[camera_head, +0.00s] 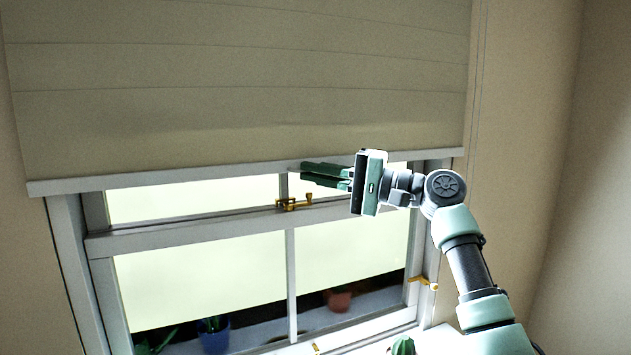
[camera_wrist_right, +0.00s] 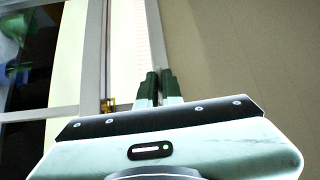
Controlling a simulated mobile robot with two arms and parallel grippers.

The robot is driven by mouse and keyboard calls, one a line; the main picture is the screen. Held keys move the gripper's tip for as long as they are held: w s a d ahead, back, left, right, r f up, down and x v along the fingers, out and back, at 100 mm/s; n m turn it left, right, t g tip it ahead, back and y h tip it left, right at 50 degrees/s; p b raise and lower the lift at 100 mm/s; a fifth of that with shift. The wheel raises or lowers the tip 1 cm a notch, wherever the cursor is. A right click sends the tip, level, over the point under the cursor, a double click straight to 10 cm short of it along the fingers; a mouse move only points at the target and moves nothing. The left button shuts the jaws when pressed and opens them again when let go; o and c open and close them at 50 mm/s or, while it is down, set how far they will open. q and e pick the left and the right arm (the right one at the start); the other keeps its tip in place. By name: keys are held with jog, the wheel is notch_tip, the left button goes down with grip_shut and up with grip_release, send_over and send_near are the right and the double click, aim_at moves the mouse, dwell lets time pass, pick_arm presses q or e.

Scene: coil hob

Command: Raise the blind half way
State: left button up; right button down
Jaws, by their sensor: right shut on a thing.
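The beige blind (camera_head: 240,95) hangs over the upper part of the window, and its pale bottom rail (camera_head: 130,180) runs across just above the window's brass catch, slightly tilted in the picture. My right gripper (camera_head: 304,172) reaches in from the right, its green fingers at the rail near the middle. In the right wrist view the fingers (camera_wrist_right: 158,78) are shut on the bottom rail (camera_wrist_right: 156,35), with the blind fabric (camera_wrist_right: 225,45) to the right. My left gripper is not in view.
The window frame (camera_head: 190,229) with its brass catch (camera_head: 293,203) is behind and below the rail. A blue pot (camera_head: 214,338) and a terracotta pot (camera_head: 339,300) show low in the window. A small cactus (camera_head: 403,346) is at the bottom edge. A cord hangs at the right.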

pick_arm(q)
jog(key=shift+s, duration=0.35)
pick_arm(e)
jog(key=shift+r, duration=0.1)
jog(key=c, duration=1.6)
grip_release()
jog(key=shift+o, duration=0.2)
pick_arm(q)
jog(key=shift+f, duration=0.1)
pick_arm(e)
jog(key=shift+d, duration=0.1)
